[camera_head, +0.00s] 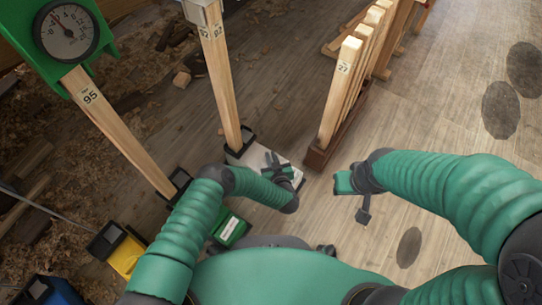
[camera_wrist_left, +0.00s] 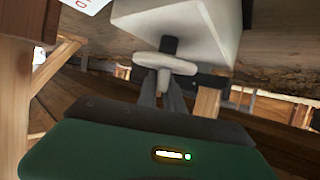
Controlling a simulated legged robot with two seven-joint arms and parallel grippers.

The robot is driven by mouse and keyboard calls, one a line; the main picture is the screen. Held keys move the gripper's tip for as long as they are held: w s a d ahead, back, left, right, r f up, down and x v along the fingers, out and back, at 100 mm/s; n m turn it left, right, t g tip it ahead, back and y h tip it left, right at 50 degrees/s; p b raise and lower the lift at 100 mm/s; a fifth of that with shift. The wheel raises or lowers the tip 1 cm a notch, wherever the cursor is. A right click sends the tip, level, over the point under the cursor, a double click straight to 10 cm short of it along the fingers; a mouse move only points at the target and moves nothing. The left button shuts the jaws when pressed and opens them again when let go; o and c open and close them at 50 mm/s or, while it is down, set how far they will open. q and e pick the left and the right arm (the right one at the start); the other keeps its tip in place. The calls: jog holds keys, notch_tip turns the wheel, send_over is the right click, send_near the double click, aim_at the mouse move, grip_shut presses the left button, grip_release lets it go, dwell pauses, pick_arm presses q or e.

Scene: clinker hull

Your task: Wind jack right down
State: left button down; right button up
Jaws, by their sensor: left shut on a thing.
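A white jack (camera_head: 240,152) stands at the foot of a wooden post and is the rightmost of the coloured jacks. In the left wrist view its white body (camera_wrist_left: 185,25) hangs above a pale winged handle (camera_wrist_left: 150,60) on a dark stem. My left gripper (camera_head: 277,167) is beside the jack's right side; in the wrist view its fingers (camera_wrist_left: 165,88) are shut on the handle. The fingers' grip is partly hidden by the handle. My right gripper (camera_head: 355,196) is held clear to the right, touching nothing that I can see; its fingers are unclear.
Posts rise from the white jack (camera_head: 222,85) and, marked 95, to its left (camera_head: 115,125) under a green gauge (camera_head: 67,33). Green (camera_head: 230,229), yellow (camera_head: 124,256) and blue (camera_head: 45,291) jacks lie left. A rack of timber stakes (camera_head: 340,95) stands behind my right gripper. Floor at right is free.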

pick_arm(q)
jog(key=shift+n+g+y+b, duration=0.5)
jog(key=shift+n+y+b, duration=0.15)
jog(key=shift+n+y, duration=0.6)
jog(key=shift+y, duration=0.25)
jog(key=c, duration=1.5)
grip_release()
jog(key=shift+r, duration=0.1)
